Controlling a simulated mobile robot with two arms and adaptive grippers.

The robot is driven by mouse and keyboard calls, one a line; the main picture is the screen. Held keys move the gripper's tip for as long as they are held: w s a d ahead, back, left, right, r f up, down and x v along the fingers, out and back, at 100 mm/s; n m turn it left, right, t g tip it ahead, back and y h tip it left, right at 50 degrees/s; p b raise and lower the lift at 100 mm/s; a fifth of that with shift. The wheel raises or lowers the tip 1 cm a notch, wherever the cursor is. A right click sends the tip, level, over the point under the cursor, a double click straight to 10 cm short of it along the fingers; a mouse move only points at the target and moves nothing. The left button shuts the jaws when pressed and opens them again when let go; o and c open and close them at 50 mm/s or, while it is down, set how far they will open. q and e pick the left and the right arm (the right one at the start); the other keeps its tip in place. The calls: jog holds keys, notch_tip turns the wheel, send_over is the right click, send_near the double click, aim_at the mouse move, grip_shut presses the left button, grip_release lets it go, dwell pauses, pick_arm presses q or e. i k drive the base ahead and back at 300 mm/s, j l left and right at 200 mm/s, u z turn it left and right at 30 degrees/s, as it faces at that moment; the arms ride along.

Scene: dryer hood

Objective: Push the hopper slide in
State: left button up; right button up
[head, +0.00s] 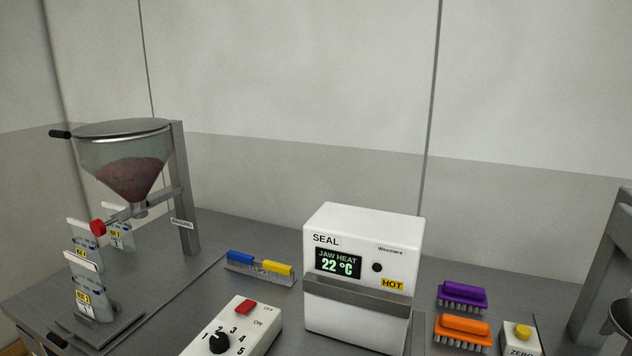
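The hopper (122,170) is a clear cone holding reddish-brown material, hung on a grey metal stand (184,190) at the left of the head view. Its lid has a black handle at the left. Under the cone is a short metal outlet (140,209). The hopper slide (98,228) has a red round knob and sticks out from the outlet toward the front left, with a length of metal rod showing between knob and outlet. Neither of my grippers is in view.
White labelled pouches (84,272) stand below and in front of the slide, near its knob. A switch box (233,327), a white sealer (362,240) reading 22 °C, purple (462,294) and orange (463,326) brushes occupy the middle and right. Bench behind the sealer is clear.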

aim_at(96, 334)
jog(key=u, duration=1.4)
